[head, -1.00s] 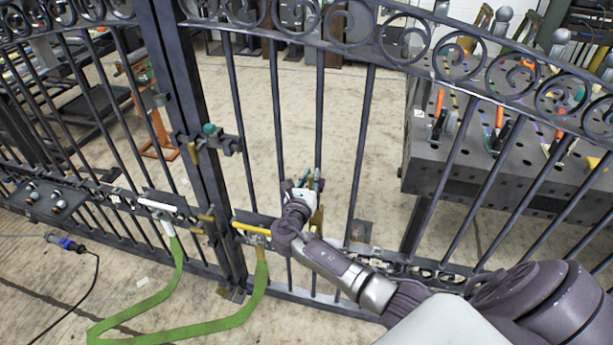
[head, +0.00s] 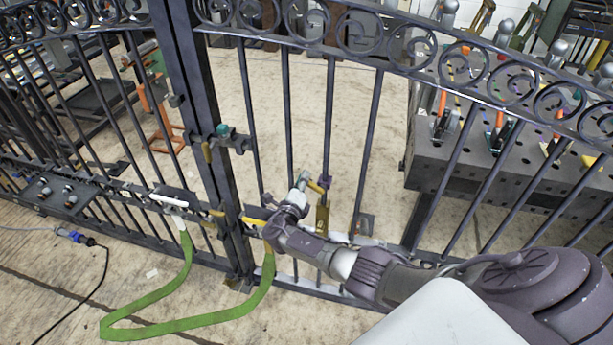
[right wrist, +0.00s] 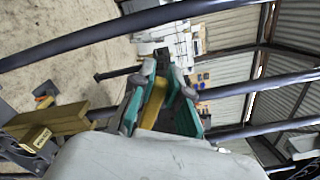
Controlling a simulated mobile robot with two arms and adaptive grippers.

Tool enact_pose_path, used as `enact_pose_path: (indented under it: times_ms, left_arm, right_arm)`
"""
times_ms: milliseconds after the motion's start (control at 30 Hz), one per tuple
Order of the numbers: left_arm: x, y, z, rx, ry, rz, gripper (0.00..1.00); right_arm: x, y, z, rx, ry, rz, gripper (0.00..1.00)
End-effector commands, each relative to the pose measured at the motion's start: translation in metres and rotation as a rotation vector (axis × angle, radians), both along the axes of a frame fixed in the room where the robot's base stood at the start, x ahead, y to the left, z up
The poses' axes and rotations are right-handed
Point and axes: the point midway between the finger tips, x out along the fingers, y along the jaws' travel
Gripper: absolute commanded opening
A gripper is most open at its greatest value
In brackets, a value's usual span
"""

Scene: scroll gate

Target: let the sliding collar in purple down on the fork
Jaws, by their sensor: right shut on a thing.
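My right gripper (head: 316,185) is at the gate, beside an upright bar right of the gate post. In the right wrist view its teal fingers (right wrist: 161,92) are shut on a yellow piece (right wrist: 154,103). A brass-coloured part (head: 322,218) sits below the gripper on the gate; I cannot tell if it is the fork. A brass block (right wrist: 36,138) also shows at the left of the right wrist view. No purple collar can be made out clearly; I cannot tell if the yellow piece belongs to it. My left gripper is not in view.
The dark gate (head: 375,130) with close upright bars spans the view. A latch with a teal knob (head: 223,130) is on its post. A green strap (head: 150,322) hangs in front of the gate to the floor. A grey perforated table (head: 440,165) stands behind it at the right.

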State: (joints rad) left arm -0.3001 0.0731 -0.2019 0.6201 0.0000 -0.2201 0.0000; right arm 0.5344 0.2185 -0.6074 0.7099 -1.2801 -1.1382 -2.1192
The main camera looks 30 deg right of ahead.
Motion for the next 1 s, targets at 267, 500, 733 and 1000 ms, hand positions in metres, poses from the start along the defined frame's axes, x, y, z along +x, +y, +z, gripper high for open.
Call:
enact_pose_path:
  times_ms: [267,500,733,1000]
  left_arm:
    - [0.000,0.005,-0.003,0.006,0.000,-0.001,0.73]
    - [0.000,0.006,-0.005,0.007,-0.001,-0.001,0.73]
    - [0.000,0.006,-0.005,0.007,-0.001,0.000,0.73]
    - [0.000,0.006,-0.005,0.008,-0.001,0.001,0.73]
  right_arm:
    - [0.005,0.004,-0.013,-0.138,0.157,0.001,0.00]
    - [0.007,0.006,-0.020,-0.207,0.239,0.001,0.00]
    - [0.007,0.005,-0.022,-0.235,0.273,0.001,0.00]
    - [0.007,0.005,-0.023,-0.239,0.278,0.001,0.00]
